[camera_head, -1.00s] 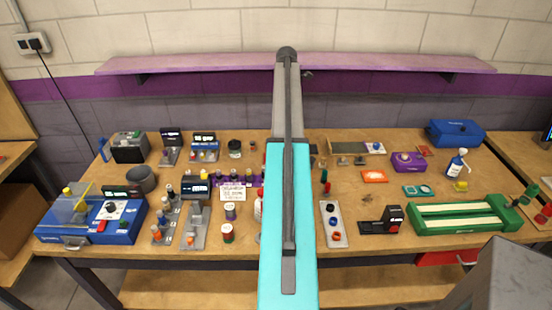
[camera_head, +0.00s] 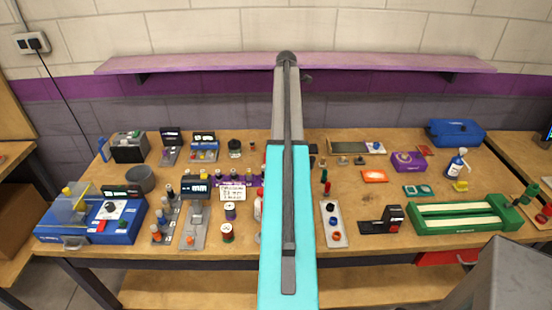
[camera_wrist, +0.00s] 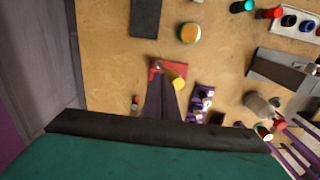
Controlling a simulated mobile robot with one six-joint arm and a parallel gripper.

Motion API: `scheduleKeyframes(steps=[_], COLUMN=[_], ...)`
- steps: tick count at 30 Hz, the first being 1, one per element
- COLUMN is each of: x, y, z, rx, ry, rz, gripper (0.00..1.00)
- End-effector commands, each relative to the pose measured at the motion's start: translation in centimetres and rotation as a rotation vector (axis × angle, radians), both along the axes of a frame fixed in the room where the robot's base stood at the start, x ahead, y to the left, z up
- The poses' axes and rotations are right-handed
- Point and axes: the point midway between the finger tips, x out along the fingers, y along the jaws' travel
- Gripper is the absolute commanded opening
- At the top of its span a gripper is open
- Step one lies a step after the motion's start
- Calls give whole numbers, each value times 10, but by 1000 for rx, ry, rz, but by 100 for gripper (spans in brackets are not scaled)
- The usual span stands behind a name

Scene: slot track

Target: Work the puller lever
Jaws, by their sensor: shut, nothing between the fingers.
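In the wrist view, my gripper (camera_wrist: 166,80) shows as dark tapering fingers, closed together and empty. Their tips lie over or beside a small red base (camera_wrist: 156,67) with a yellow knob (camera_wrist: 179,84) at its right. This may be the puller and its lever, but I cannot tell for sure. Whether the fingertips touch it is also unclear. In the head view my own arm covers the middle of the bench and hides both the gripper and this red piece.
The wooden bench (camera_head: 290,248) is crowded. A blue machine (camera_head: 120,230) stands at the left, a green unit (camera_head: 455,226) at the right. In the wrist view, a round orange-topped jar (camera_wrist: 190,33), a dark slab (camera_wrist: 145,17) and a purple rack (camera_wrist: 201,103) stand near my fingers.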

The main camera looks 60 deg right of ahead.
Motion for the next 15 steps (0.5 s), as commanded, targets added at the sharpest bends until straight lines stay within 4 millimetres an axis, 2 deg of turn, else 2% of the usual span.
scheduleKeyframes(steps=[15], x=[0], y=[0], z=[-15], rx=[0], ry=[0], rz=[0], gripper=[0])
